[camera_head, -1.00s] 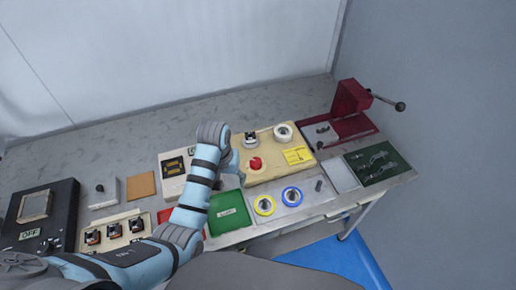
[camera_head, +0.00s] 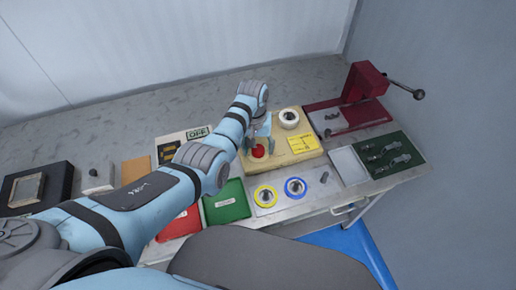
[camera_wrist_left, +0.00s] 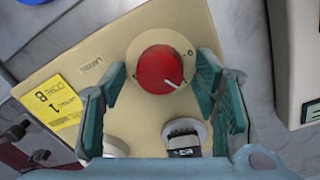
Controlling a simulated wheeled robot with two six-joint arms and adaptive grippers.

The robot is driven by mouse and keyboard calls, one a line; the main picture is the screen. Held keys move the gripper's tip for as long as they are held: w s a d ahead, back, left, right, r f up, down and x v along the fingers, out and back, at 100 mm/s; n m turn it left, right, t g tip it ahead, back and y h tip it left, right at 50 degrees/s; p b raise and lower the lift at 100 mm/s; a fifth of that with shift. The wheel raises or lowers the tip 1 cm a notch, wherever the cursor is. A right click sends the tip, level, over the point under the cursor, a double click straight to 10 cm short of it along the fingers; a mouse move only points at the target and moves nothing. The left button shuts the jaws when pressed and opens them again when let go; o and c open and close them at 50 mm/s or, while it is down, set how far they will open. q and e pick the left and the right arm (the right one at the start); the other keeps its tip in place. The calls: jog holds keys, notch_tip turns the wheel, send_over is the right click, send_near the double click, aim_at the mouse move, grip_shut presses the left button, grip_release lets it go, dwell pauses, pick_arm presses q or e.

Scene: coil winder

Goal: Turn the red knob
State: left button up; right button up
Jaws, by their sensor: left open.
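The red knob (camera_head: 258,151) is round, with a white pointer line, and sits on a beige panel (camera_head: 297,157) on the table. In the left wrist view the knob (camera_wrist_left: 160,67) has a pale dial ring around it, with an "O" mark at its right. My left gripper (camera_head: 260,137) is over the panel at the knob. In the wrist view its green-padded fingers (camera_wrist_left: 162,72) are apart, one on each side of the knob; whether they touch it I cannot tell. My right gripper is not in view.
A black-and-silver switch (camera_wrist_left: 184,136) and a white round part (camera_head: 289,118) are on the same panel. A yellow label (camera_head: 303,144) lies at its right. A red crank device (camera_head: 365,84) stands at the back right. Yellow (camera_head: 265,196) and blue (camera_head: 295,187) rings sit in front.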

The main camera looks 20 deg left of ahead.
pick_arm(q)
jog(key=shift+w+f, duration=0.1)
jog(key=shift+s+r, duration=0.2)
jog(key=shift+s, duration=0.2)
jog(key=shift+c, duration=1.4)
jog(key=c, duration=0.9)
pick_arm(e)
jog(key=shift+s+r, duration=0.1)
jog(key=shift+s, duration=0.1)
